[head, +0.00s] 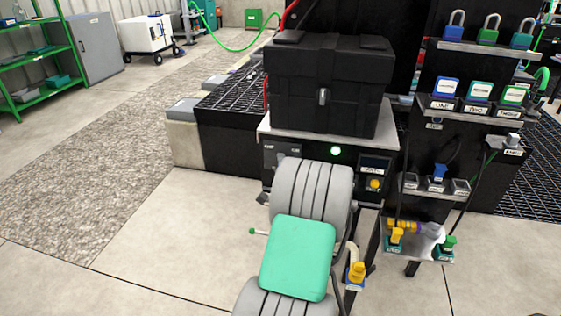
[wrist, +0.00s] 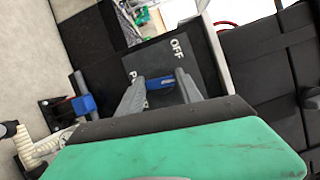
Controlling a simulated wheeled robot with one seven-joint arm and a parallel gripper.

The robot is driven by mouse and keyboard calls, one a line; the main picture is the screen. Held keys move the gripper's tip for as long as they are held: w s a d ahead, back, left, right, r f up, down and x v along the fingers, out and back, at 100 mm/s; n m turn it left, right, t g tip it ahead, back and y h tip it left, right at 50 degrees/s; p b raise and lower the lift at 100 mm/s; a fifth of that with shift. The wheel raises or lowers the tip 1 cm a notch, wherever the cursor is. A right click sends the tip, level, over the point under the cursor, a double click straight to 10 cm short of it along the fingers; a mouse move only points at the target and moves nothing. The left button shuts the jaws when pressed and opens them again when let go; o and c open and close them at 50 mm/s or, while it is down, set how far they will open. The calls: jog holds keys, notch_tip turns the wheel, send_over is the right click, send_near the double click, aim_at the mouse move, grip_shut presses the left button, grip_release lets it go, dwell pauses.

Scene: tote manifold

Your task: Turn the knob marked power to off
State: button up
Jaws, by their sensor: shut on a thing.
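A dark control panel (wrist: 187,66) with white lettering fills the upper middle of the wrist view. OFF is legible on it, and another label starting with P is partly hidden by a finger. My gripper (wrist: 160,77) is at the panel, its two grey fingers closed on a small part with blue on it, which looks like the knob (wrist: 161,86). The fingers hide most of the knob, so its exact pointing angle cannot be read. In the head view, the panel (head: 284,151) shows under the black case; my arm hides the gripper and the knob there.
A black case (head: 328,88) sits on the shelf above the panel. Padlocks (head: 488,30) and labelled blocks (head: 479,90) stand at right. Open floor (head: 120,240) lies left.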

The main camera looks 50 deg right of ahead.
jog(key=n+g+p, duration=0.1)
jog(key=n+p, duration=0.1)
jog(key=n, duration=0.1)
jog(key=n+g+y+p, duration=0.1)
jog(key=n+p, duration=0.2)
jog(key=n+g+p, duration=0.1)
jog(key=n+p, duration=0.1)
jog(key=p, duration=0.1)
jog(key=shift+w+r+n+g+y, duration=0.1)
jog(key=shift+r+n+g+y, duration=0.2)
jog(key=shift+n+g, duration=0.1)
jog(key=shift+f, duration=0.15)
jog(key=o, duration=1.4)
jog(key=shift+p, duration=0.3)
jog(key=p+v, duration=0.1)
jog(key=v, duration=0.7)
jog(key=shift+w, duration=0.1)
